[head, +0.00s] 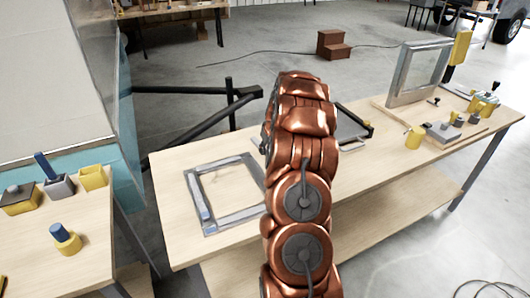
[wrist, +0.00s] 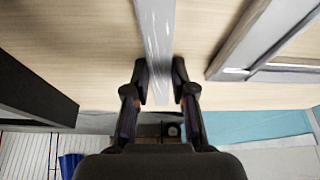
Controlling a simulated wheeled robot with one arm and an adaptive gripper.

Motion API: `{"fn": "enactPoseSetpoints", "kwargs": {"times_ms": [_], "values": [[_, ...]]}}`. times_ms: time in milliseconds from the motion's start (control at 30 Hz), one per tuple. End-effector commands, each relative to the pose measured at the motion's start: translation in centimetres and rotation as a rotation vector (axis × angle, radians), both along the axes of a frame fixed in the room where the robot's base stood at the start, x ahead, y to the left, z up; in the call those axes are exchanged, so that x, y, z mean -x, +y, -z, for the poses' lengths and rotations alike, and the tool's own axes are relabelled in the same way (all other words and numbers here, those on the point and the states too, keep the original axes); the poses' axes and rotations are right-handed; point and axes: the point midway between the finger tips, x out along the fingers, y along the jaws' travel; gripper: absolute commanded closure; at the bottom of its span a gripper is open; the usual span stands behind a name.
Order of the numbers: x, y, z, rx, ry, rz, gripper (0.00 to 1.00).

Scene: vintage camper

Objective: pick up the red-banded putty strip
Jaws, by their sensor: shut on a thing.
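A pale grey strip (wrist: 156,40) runs down from the top edge of the wrist view. Its lower end lies between the two dark fingers of my gripper (wrist: 160,88), which are shut on it. I see no red band on the part that shows, so I cannot tell whether this is the red-banded one. The strip is over or on the pale wooden tabletop; I cannot tell whether it touches. In the head view my copper arm hides my gripper and the strip.
A grey rectangular frame (head: 205,214) lies flat on the workbench (head: 385,160); it also shows in the wrist view (wrist: 238,45). A glazed frame (head: 415,75) stands at the bench's right end, near a yellow cup (head: 414,137). A side table (head: 85,240) at left holds yellow containers.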

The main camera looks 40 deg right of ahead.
Motion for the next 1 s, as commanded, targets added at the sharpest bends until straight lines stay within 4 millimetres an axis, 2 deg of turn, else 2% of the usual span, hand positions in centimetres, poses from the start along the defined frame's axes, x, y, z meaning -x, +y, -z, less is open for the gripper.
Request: {"fn": "enactPoseSetpoints", "kwargs": {"times_ms": [367, 767, 1000], "values": [[0.0, 0.0, -0.3, 0.002, -0.002, -0.001, 1.00], [-0.1, -0.1, -3.6, 0.004, -0.003, 0.000, 1.00], [1.1, 0.9, -3.7, 0.000, -0.001, 0.001, 1.00]]}}
